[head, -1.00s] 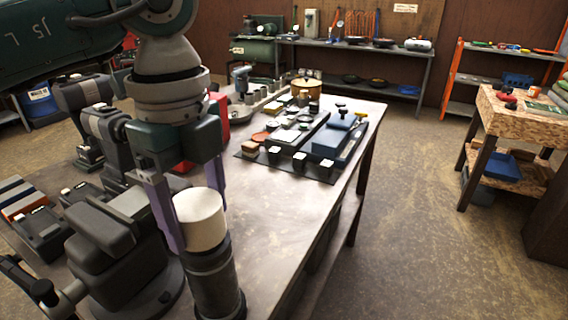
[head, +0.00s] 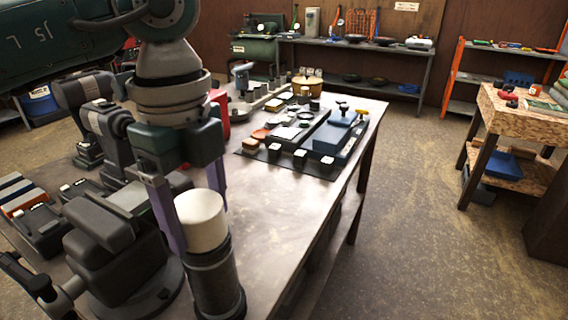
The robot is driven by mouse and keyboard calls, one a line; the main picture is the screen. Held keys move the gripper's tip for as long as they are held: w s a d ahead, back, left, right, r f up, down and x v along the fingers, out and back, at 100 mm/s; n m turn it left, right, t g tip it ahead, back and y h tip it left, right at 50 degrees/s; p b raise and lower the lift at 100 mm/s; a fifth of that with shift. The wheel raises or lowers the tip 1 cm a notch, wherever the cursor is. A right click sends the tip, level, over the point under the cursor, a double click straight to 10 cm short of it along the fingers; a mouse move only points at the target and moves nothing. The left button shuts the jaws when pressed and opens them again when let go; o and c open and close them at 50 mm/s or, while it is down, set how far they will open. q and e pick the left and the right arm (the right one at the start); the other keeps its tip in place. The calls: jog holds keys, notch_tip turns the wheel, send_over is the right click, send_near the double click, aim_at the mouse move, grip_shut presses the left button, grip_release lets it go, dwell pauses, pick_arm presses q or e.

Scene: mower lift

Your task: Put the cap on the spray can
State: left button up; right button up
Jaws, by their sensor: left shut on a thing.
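The white cap (head: 202,220) is upright between the two purple fingers of my left gripper (head: 196,205), which is shut on it. The dark spray can (head: 217,285) stands upright on the table directly under the cap. The cap's lower edge meets or nearly meets the can's top; I cannot tell if it is seated. My right gripper does not show.
A dark vise (head: 110,250) stands just left of the can on the metal table (head: 275,215). Cordless drills (head: 108,130) stand behind it. A dark mat with small parts and a blue block (head: 333,138) lies farther back. The table's right side is clear.

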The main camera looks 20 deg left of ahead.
aim_at(197, 205)
pick_arm(q)
jog(key=o, duration=1)
jog(key=shift+f, duration=0.1)
notch_tip(197, 205, up, 11)
jog(key=p, duration=0.9)
jog(key=shift+p, duration=0.4)
jog(key=shift+d, duration=0.1)
